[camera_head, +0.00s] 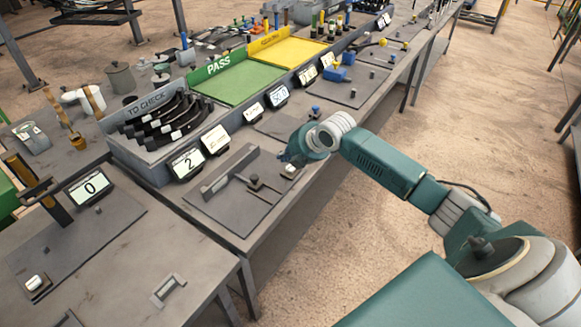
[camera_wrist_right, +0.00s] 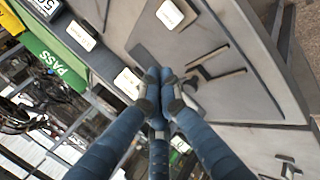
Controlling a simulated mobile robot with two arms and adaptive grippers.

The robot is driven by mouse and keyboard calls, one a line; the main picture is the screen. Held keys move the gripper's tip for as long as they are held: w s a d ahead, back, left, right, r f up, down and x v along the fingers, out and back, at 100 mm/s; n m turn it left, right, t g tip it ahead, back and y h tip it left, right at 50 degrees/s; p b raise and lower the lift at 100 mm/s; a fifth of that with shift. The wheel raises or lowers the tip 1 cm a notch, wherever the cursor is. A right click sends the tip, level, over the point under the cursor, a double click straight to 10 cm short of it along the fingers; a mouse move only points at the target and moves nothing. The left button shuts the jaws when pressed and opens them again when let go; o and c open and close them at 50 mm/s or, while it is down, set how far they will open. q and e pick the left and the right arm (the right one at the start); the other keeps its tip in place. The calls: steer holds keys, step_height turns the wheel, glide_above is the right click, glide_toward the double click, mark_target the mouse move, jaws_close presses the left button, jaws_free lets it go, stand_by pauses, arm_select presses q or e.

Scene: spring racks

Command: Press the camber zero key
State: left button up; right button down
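A small white key (camera_head: 289,171) sits at the right edge of a dark grey plate with a long upright bar, the station in front of the display reading 2 (camera_head: 188,163). I cannot read a label on the key. My right gripper (camera_head: 287,158) is just above and behind this key in the head view; contact cannot be told. In the right wrist view its blue fingers (camera_wrist_right: 160,88) are drawn together at the tips with nothing seen between them. My left gripper is not in view.
Another station at left has a display reading 0 (camera_head: 90,188) and a white key (camera_head: 35,283). A grey rack of dark curved springs (camera_head: 170,118) stands behind. The green PASS tray (camera_head: 238,84) and yellow tray (camera_head: 289,52) lie beyond.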

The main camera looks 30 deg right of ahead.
step_height(320, 180, up, 3)
glide_above(292, 168)
steer(key=shift+r+t, duration=0.4)
steer(key=shift+d+f, duration=0.1)
step_height(292, 168, down, 7)
steer(key=b, duration=0.6)
steer(key=shift+f+b, duration=0.55)
steer(key=shift+f, duration=0.3)
stand_by(0.3)
steer(key=shift+f, duration=0.45)
